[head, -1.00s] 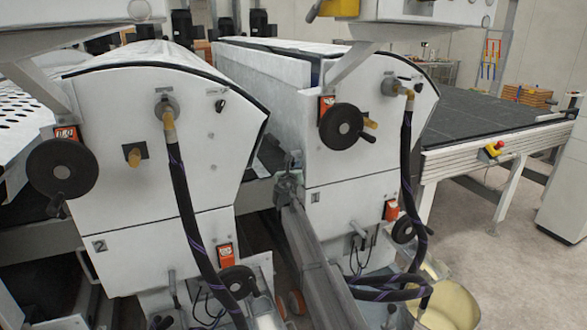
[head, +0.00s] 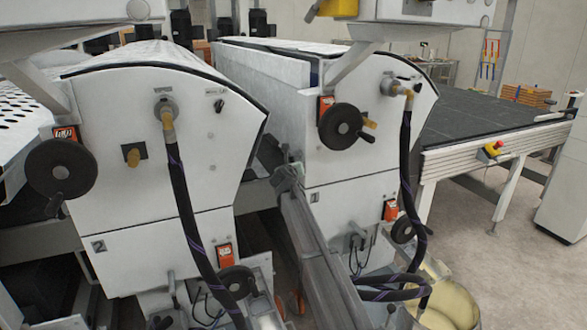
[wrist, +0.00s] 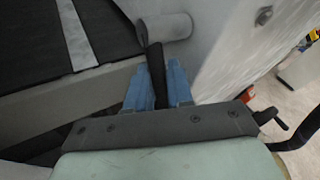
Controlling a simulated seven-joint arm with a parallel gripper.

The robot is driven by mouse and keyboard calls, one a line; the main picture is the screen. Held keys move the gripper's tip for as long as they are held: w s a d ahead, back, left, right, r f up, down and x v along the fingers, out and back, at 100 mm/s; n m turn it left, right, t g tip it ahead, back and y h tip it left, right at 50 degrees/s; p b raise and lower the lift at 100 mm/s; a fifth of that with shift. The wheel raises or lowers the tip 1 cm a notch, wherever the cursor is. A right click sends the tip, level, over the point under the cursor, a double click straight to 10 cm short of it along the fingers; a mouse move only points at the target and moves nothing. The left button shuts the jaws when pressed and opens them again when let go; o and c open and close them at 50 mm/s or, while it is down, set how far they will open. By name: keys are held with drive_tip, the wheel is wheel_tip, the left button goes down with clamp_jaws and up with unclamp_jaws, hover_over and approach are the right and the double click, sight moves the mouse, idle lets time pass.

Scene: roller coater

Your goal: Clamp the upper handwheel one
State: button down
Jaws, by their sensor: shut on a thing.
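The upper handwheel on unit 1 is a black wheel (head: 340,126) beside an orange indicator (head: 326,106), on the right-hand machine's white end panel. My gripper (head: 287,157) is at this panel's left edge, below and left of the wheel. In the wrist view my gripper (wrist: 157,88) has its blue fingers closed around a dark lever (wrist: 156,68). The lever joins a light grey cylinder (wrist: 165,27) beside the white machine side. The lever's lower end is hidden between the fingers.
Unit 2's white panel (head: 160,180) with its black handwheel (head: 61,167) stands to the left. Dark hoses (head: 187,215) hang before both panels. A pale bucket (head: 450,305) stands at lower right. In the wrist view a black crank (wrist: 271,117) lies right of my gripper.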

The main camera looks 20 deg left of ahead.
drive_tip(key=shift+s+d+r+n+g+h, duration=0.2)
drive_tip(key=shift+n+g+h, duration=0.1)
drive_tip(key=shift+g, duration=0.15)
drive_tip(key=shift+s+d+r+n+g+h, duration=0.1)
drive_tip(key=shift+r+n+g+h, duration=0.15)
drive_tip(key=shift+g, duration=0.2)
drive_tip(key=c, duration=1.4)
unclamp_jaws()
drive_tip(key=shift+f, duration=0.1)
